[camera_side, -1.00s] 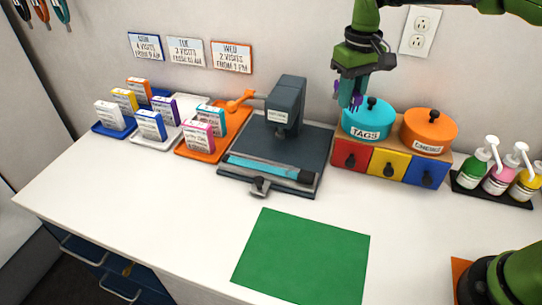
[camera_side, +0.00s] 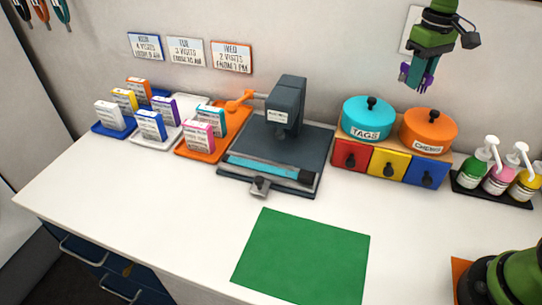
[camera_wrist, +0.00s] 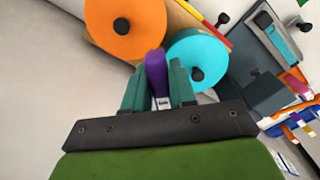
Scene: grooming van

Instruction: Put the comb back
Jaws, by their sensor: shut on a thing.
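My gripper (camera_side: 416,80) is shut on a purple comb (camera_side: 430,76) and holds it in the air, above and behind the orange canister, near the wall. In the wrist view the purple comb (camera_wrist: 155,72) shows between the two teal fingers, with a small pale patch near its lower end. Most of its shape is hidden by the fingers.
Lidded teal "TAGS" (camera_side: 368,122) and orange (camera_side: 428,132) canisters stand on a box with shut red (camera_side: 350,155), yellow (camera_side: 388,165) and blue (camera_side: 427,173) drawers. Pump bottles (camera_side: 500,175) stand at right, a grey press (camera_side: 284,105) at left. A green mat (camera_side: 300,255) lies bare in front.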

